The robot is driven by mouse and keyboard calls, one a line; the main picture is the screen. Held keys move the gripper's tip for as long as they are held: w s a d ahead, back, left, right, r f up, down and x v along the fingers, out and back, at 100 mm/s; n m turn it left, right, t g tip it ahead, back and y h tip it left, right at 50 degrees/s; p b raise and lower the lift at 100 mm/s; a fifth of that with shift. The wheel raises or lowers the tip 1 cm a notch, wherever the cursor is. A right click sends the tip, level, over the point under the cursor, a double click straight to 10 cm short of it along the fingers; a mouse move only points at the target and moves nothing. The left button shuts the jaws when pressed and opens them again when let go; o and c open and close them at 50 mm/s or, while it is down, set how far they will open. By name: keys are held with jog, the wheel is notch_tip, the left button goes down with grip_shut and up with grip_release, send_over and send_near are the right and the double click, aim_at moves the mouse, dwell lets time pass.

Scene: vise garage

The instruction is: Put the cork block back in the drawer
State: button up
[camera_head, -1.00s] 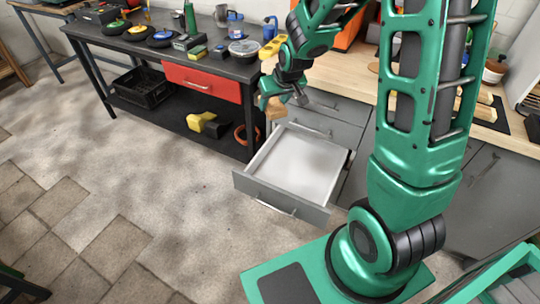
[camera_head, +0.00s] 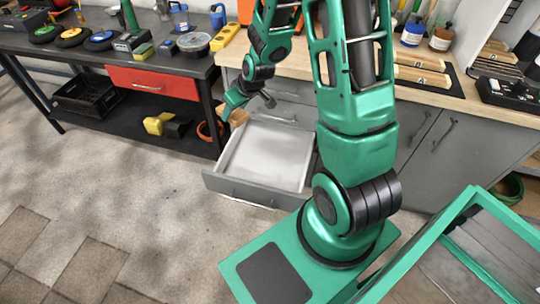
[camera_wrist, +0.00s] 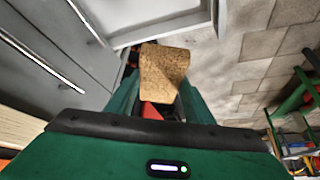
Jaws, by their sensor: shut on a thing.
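The cork block (camera_wrist: 163,72) is a tan, speckled piece held at the tips of my gripper in the wrist view. In the head view the cork block (camera_head: 238,117) shows small beside the back left of the drawer. My gripper (camera_head: 232,110) is shut on it, and its fingers are partly hidden behind the block in the wrist view. The open drawer (camera_head: 265,155) is grey with a pale, empty-looking floor. It is pulled out of the grey cabinet below the wooden worktop. The drawer's edge (camera_wrist: 150,33) also shows beyond the block in the wrist view.
A dark workbench (camera_head: 190,68) with a red drawer (camera_head: 150,80) stands at the left, its leg close to my gripper. A black crate (camera_head: 88,93) and a yellow object (camera_head: 160,122) lie on its lower shelf. Open floor (camera_head: 110,190) lies in front.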

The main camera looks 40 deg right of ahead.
jog(key=s+d+f+n+g+y, duration=0.1)
jog(key=s+d+f+n, duration=0.15)
jog(key=s+f, duration=0.5)
jog(key=s+d+f+n+y, duration=0.1)
jog(key=s+f+n, duration=0.25)
jog(key=f, duration=0.65)
send_over(271, 161)
jog(key=s+d, duration=0.2)
jog(key=shift+m, duration=0.4)
jog(key=f, duration=0.6)
jog(key=shift+w+a+f, duration=0.2)
jog(key=shift+f, duration=2.2)
jog(key=o, duration=1.3)
